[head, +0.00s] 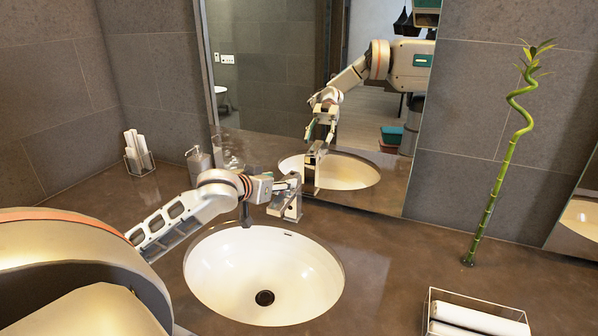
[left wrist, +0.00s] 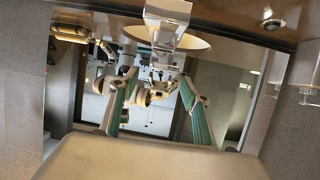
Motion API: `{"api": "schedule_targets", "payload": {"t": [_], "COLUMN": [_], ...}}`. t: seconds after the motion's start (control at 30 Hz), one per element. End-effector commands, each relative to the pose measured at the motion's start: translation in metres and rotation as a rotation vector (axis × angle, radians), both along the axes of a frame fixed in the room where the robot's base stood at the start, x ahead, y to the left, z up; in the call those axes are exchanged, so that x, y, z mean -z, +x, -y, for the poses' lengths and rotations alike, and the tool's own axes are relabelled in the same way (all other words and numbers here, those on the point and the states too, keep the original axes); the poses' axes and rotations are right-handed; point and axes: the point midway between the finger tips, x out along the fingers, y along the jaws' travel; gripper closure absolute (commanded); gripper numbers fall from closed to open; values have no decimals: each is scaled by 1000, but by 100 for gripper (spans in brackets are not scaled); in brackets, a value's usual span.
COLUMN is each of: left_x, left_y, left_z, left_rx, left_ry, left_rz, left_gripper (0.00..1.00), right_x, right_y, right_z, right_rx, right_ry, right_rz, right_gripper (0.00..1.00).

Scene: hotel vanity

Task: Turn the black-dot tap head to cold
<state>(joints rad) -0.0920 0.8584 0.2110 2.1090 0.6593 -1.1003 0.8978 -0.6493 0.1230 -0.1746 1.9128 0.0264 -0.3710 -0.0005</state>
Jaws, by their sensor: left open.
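The silver tap (head: 292,210) stands behind the white basin (head: 215,265), against the mirror side of the counter. I cannot tell whether a finger touches the tap head. The black dot cannot be made out. My right gripper is not in view.
A mirror (head: 270,60) rises behind the tap and reflects my arm. A soap dispenser (head: 199,163) and rolled towels (head: 138,152) stand at back left. A bamboo stem (head: 490,205) and a towel rack (head: 470,322) are on the right. The counter right of the basin (head: 400,260) is clear.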

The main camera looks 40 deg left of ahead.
Motion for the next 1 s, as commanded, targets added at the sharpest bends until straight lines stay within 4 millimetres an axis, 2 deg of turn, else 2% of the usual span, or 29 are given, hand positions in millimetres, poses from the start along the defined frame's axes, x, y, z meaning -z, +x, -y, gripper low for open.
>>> {"api": "schedule_targets", "payload": {"t": [0.17, 0.53, 0.7, 0.97, 1.0], "left_x": [5, 25, 29, 30, 30], "left_y": [14, 60, 69, 70, 70], "left_z": [-3, -14, -15, -16, -16], "left_rx": [-1, -1, 0, 0, 0], "left_ry": [-2, -3, 0, 0, 0], "left_rz": [2, 1, 0, 0, 0], "left_gripper": [53, 53, 53, 53, 58], "right_x": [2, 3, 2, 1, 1], "right_y": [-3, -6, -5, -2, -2], "right_z": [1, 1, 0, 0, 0], "right_rx": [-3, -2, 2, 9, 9], "right_ry": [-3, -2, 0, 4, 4], "right_rz": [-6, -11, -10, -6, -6], "right_gripper": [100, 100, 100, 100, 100]}}
